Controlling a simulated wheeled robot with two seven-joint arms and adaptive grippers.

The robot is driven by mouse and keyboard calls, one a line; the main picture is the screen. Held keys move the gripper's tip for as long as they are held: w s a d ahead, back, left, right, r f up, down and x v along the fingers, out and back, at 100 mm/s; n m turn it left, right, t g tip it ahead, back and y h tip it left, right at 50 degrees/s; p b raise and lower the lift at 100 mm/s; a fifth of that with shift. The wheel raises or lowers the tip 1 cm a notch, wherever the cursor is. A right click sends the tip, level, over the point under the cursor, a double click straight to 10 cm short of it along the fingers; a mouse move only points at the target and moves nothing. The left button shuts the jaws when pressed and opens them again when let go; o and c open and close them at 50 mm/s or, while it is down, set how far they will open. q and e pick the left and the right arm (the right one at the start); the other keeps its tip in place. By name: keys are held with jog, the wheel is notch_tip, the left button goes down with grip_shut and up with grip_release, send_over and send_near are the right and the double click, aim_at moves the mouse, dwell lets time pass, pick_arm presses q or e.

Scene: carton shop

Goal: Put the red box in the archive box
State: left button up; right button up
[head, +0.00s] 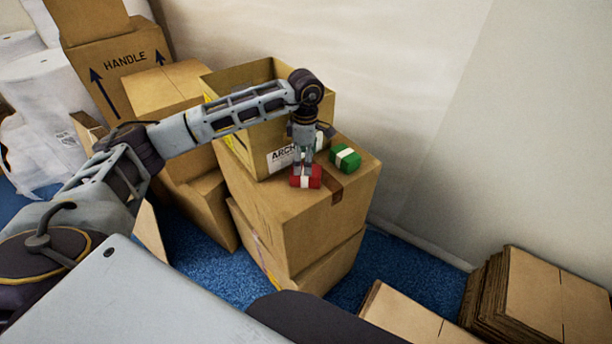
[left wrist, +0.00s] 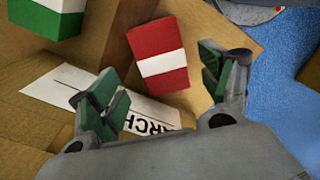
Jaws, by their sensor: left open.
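The red box (head: 306,177) with a white band lies on top of a closed carton, in front of the archive box. My left gripper (head: 302,168) points down right above it. In the left wrist view the red box (left wrist: 159,55) shows ahead of the two fingers, between their lines. My left gripper (left wrist: 160,85) is open and empty there. The archive box (head: 245,82) stands open at the top on the same carton, behind my left arm; its label shows partly. My right gripper is not in view.
A green box (head: 345,158) with a white band lies on the carton (head: 335,195) to the right of the red box. Stacked cartons and a HANDLE carton (head: 120,70) stand at the left. Flat cardboard (head: 540,295) is stacked at the lower right. The wall is close behind.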

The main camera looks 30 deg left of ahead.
pick_arm(q)
jog(key=shift+f, duration=0.1)
jog(key=shift+s+d+f+p, duration=0.15)
jog(key=shift+f+p, duration=0.6)
jog(key=shift+f, duration=1.75)
jog(key=c, duration=1.2)
jog(key=shift+c, duration=0.2)
jog(key=shift+r, duration=0.15)
jog(key=shift+r+b, duration=0.9)
jog(key=shift+r, duration=3.95)
